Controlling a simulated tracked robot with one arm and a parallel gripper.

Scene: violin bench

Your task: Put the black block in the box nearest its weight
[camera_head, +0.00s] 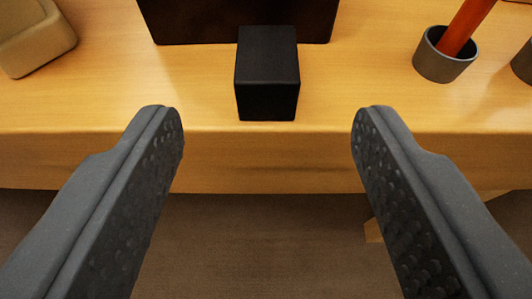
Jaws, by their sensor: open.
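The black block (267,75) stands on the wooden bench near its front edge, in the upper middle of the view. My gripper (267,120) is open and empty. Its two grey fingers are spread wide, one to the left and one to the right, with the block ahead of the gap between them. The fingertips appear just short of the block and do not touch it. A dark, flat-faced object (200,22) is right behind the block; its top is cut off, and I cannot tell whether it is a box.
The wooden bench (340,100) has free room on both sides of the block. A grey cup (434,66) holding an orange-red stick (465,25) stands at right. A beige container (35,40) is at upper left. Another grey object (523,62) is cut off at the right edge.

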